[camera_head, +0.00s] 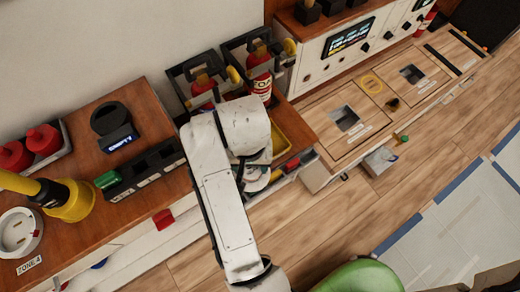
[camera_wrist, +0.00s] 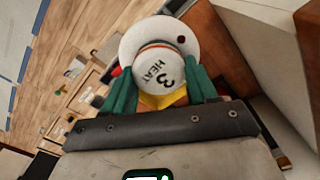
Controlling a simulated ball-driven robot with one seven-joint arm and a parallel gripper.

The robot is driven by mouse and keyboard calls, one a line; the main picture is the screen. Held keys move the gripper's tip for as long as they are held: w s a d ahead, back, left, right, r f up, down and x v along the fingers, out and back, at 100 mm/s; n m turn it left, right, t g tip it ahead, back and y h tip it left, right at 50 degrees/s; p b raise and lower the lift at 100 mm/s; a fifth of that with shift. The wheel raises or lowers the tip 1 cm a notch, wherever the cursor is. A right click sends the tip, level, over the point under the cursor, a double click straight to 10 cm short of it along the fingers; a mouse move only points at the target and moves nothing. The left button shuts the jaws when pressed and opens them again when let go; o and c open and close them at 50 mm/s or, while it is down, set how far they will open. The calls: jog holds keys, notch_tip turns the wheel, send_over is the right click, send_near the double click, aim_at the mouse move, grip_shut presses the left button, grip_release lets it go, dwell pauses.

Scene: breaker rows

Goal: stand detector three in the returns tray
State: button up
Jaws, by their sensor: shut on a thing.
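Detector three (camera_wrist: 162,70), a round white detector marked "3 HEAT" with a wide pale base, is between the green fingers of my gripper (camera_wrist: 161,80) in the wrist view. The fingers are shut on its sides. In the head view my arm hides most of the gripper, and a little of the white detector (camera_head: 256,180) shows by the arm's end. A yellow-edged tray (camera_head: 296,137) lies just beyond my arm on the wooden counter. I cannot tell whether it is the returns tray. Whether the detector touches anything below is hidden.
Red extinguishers (camera_head: 259,76) stand in black racks behind my arm. A black cup-like holder (camera_head: 112,122) with an "EMPTY" display and a yellow tool (camera_head: 66,197) are on the left counter. A grey bin (camera_head: 304,159) holds red and yellow things.

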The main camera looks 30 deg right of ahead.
jog(key=shift+s+a+f+m+b, duration=0.1)
jog(key=shift+s+a+m+b, duration=0.2)
jog(key=shift+s+a+m, duration=0.15)
jog(key=shift+w, duration=0.2)
jog(key=w+d+f, duration=0.2)
jog(key=w+f, duration=0.1)
jog(key=w+d+f+p, duration=0.1)
jog(key=w+d+f, duration=0.2)
jog(key=w, duration=0.1)
jog(key=w+d+f+p, duration=0.1)
jog(key=w+d+f, duration=0.1)
jog(key=w+f, duration=0.2)
jog(key=shift+d, duration=0.15)
jog(key=shift+f, duration=1.4)
jog(key=o, duration=1.1)
jog(key=shift+f, duration=0.15)
